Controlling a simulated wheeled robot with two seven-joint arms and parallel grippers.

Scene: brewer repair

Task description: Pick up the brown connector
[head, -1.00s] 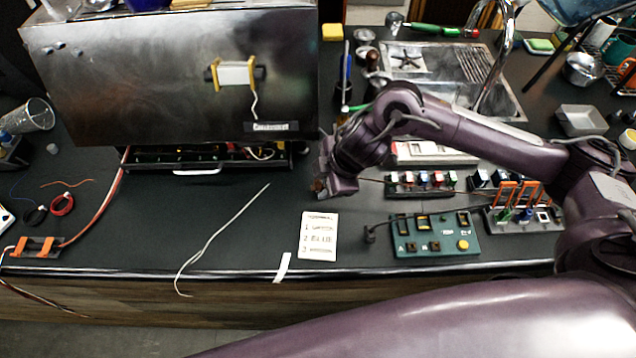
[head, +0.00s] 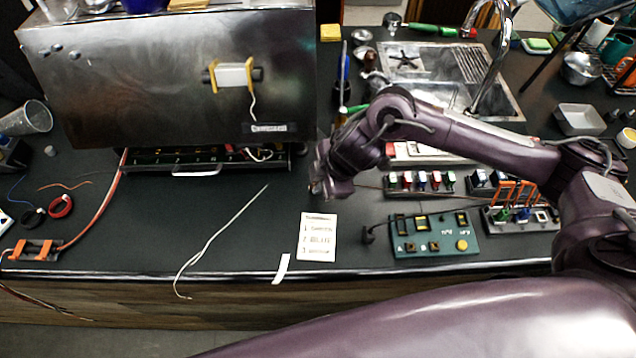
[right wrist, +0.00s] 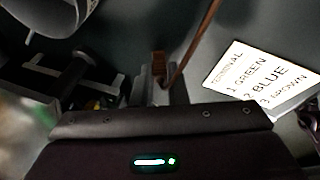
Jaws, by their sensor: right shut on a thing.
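My right gripper (head: 316,187) is over the counter, between the brewer's front and the printed card. The right wrist view shows its fingers (right wrist: 160,88) shut on the brown connector (right wrist: 158,64), a small brown block. A brown wire (right wrist: 203,42) runs from beside the fingers to the top edge of that view. In the head view the connector is mostly hidden at the gripper's tip. My left gripper is not in view.
The steel brewer (head: 170,85) with its open terminal drawer (head: 195,171) stands at the left. A white card (head: 318,238) lists green, blue and brown. A teal test board (head: 435,236) and a connector rack (head: 420,183) are at the right.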

